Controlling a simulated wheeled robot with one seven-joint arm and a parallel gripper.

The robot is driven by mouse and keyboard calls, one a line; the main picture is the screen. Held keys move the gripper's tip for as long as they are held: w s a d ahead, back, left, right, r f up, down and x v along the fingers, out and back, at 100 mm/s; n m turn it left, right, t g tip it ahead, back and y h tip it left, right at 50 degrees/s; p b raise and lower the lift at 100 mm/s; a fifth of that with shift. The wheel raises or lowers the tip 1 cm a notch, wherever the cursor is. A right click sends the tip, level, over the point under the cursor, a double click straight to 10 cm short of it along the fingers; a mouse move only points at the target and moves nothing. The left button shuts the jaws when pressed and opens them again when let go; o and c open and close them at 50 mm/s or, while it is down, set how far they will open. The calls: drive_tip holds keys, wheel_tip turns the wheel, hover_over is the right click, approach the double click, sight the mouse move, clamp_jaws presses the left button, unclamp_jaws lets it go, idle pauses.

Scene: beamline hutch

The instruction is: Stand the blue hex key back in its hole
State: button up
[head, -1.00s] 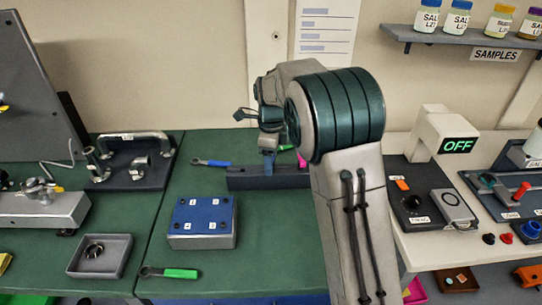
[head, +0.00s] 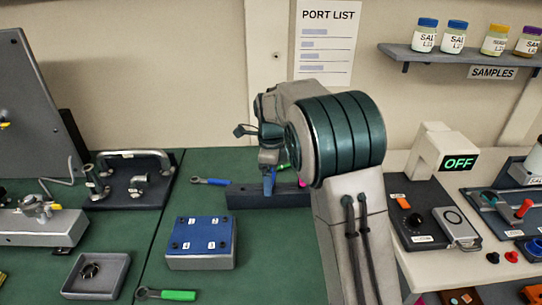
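A long dark block (head: 245,199) lies on the green bench near the wall, partly hidden by my arm. My gripper (head: 268,187) points down at it, with the fingertips overlapping its upper edge in the picture. A small bright blue piece (head: 274,173) shows right at the fingers. It may be the blue hex key, but it is too small to be sure. I cannot see whether the fingers are closed on it, or whether it stands in a hole. A green piece (head: 283,166) and a pink piece (head: 302,184) show close by, above the block.
A blue-handled tool (head: 212,182) lies left of the block. A blue-topped box (head: 203,241) stands in front, with a green-handled tool (head: 168,295) and a grey tray (head: 117,276) nearer. Metal fixtures (head: 135,180) fill the left. Green bench is clear around the box.

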wheel_tip(320, 180, up, 12)
drive_tip(key=s+d+r+n, duration=0.2)
drive_tip(key=s+d+n, duration=0.2)
drive_tip(key=s+d, duration=0.15)
drive_tip(key=s+d+f+n+t, duration=0.1)
drive_tip(key=s+d+f+n, duration=0.1)
drive_tip(key=s+n, duration=0.3)
drive_tip(key=s+d+f+n+t, duration=0.1)
drive_tip(key=s+f+n, duration=0.3)
drive_tip(key=s, duration=0.7)
drive_tip(key=s+d+f+n+t, duration=0.1)
drive_tip(key=s+d+f+n, duration=0.2)
drive_tip(key=s+n, duration=0.4)
drive_tip(key=shift+s+d, duration=0.3)
drive_tip(key=shift+s, duration=0.35)
